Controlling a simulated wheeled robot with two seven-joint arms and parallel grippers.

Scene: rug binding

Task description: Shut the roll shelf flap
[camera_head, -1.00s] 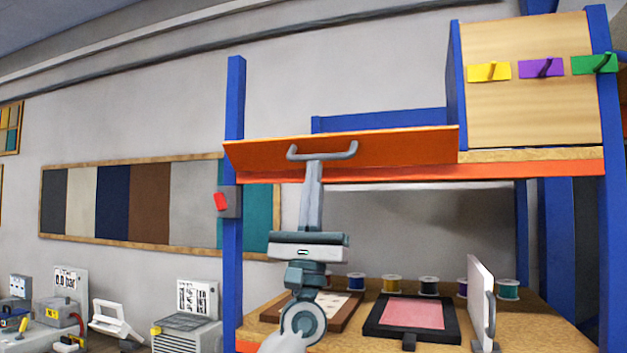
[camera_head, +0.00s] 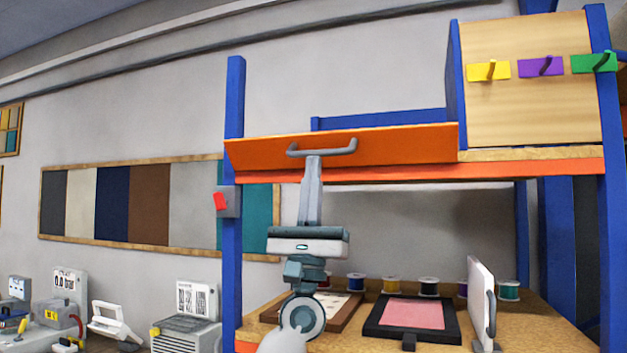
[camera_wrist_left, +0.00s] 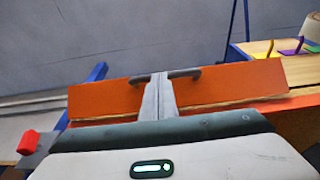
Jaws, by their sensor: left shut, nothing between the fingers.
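The roll shelf flap (camera_head: 400,146) is an orange panel along the front of the upper shelf. It tilts, with its face turned partly up. A grey bar handle (camera_head: 335,148) is fixed on it. My left gripper (camera_head: 314,160) is shut and empty, with its fingertips at the handle's middle, overlapping the flap's face. In the left wrist view the fingers (camera_wrist_left: 159,80) reach up to the flap (camera_wrist_left: 225,85) beside the handle (camera_wrist_left: 186,73). I cannot tell whether they touch it. My right gripper is not in view.
Blue posts (camera_head: 233,200) frame the shelf, with a red switch (camera_head: 221,201) on the left one. A wooden panel (camera_head: 530,110) with coloured hook tags stands at the upper right.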

